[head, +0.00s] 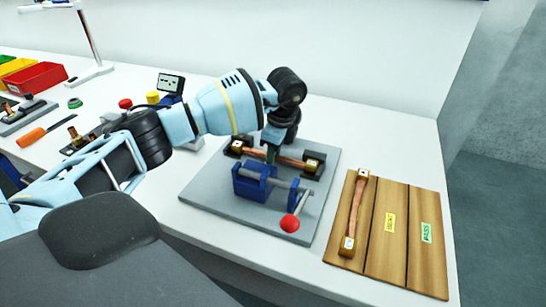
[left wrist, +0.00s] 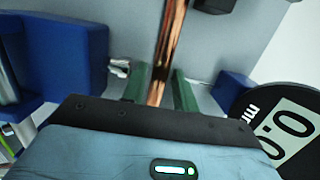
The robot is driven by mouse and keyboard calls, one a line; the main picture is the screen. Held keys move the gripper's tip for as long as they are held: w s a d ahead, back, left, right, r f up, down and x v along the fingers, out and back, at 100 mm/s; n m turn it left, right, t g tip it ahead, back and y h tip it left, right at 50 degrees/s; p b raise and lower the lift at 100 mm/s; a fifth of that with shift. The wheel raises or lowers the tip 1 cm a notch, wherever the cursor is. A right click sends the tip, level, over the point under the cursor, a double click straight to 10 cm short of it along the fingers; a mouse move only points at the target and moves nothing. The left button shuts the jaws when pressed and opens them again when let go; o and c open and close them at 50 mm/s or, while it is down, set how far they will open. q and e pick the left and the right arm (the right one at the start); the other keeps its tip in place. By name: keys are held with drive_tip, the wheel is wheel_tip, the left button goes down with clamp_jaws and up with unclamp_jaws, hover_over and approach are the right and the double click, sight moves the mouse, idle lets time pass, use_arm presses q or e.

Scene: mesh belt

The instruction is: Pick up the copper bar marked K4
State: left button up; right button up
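A copper bar (head: 290,161) lies across two dark end blocks on a grey plate (head: 205,185). Its marking is too small to read. My left gripper (head: 271,150) is down over this bar, near its left part. In the left wrist view the bar (left wrist: 168,45) runs between the two green fingers of the gripper (left wrist: 160,90), with a narrow gap seen on the right side, so the fingers look open around it. A second copper bar (head: 356,213) with square ends lies on the wooden board (head: 390,262); its mark is also unreadable. My right gripper is not in view.
A blue clamp (head: 252,182) with a red-knobbed lever (head: 290,222) stands just in front of the bar. A round black meter face (left wrist: 285,125) is close at right in the wrist view. A red bin (head: 38,78) and tools are at far left.

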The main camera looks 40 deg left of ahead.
use_arm(q)
clamp_jaws()
drive_tip(key=shift+r, duration=0.15)
wheel_tip(320, 180, up, 10)
idle(0.7)
